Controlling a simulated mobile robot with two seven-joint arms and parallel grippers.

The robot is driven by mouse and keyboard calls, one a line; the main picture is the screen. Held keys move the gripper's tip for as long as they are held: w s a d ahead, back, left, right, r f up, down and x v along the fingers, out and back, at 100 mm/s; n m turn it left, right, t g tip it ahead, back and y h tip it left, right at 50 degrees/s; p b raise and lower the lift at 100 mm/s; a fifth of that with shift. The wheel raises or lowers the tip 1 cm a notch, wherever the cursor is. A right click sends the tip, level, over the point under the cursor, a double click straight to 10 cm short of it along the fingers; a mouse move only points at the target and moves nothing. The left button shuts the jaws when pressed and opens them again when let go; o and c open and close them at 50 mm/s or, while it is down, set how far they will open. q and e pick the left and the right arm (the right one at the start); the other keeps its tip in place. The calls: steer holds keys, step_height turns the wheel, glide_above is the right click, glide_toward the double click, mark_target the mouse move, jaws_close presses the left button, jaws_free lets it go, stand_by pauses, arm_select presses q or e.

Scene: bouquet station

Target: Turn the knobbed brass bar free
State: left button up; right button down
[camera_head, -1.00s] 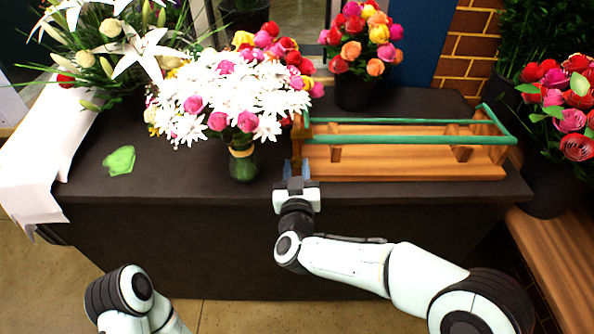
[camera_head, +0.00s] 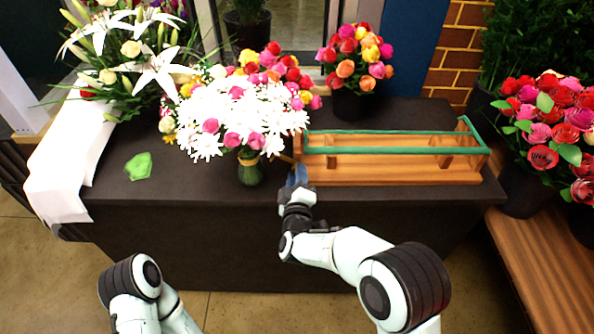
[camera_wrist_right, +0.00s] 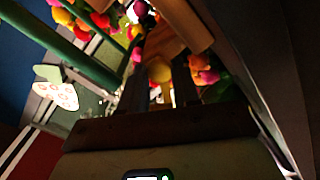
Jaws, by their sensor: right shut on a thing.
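The wooden rack (camera_head: 400,176) with green top rails stands on the right half of the dark table. The brass bar (camera_head: 285,158) shows as a small yellowish piece at the rack's left end, beside the vase. My right gripper (camera_head: 297,174) is at that end, in front of the bar. In the right wrist view the bar's rounded yellow knob (camera_wrist_right: 160,72) sits between my right fingers (camera_wrist_right: 162,92), which are shut on it. The rest of the bar is mostly hidden. My left gripper is out of view; only my left arm shows at the lower left.
A glass vase (camera_head: 250,172) with white and pink flowers stands close to the left of my right gripper. A green cloth-like piece (camera_head: 138,166) and a white cloth (camera_head: 68,170) lie farther left. Pots of roses stand behind the rack (camera_head: 352,106) and at right (camera_head: 522,188).

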steer(key=n+p, duration=0.2)
steer(key=n, duration=0.2)
steer(key=shift+a+r, duration=0.1)
steer(key=shift+r, duration=0.05)
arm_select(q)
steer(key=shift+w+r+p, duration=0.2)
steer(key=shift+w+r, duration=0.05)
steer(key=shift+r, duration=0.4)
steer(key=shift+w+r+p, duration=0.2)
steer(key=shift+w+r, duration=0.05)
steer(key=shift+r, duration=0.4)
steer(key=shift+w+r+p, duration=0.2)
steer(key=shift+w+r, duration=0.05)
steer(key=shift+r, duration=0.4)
arm_select(e)
steer(key=shift+n, duration=1.3)
steer(key=c, duration=0.8)
jaws_free()
steer(key=shift+s, duration=0.15)
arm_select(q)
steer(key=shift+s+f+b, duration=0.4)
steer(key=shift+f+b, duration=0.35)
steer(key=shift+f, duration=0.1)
arm_select(e)
steer(key=s, duration=1.3)
steer(key=shift+s, duration=0.1)
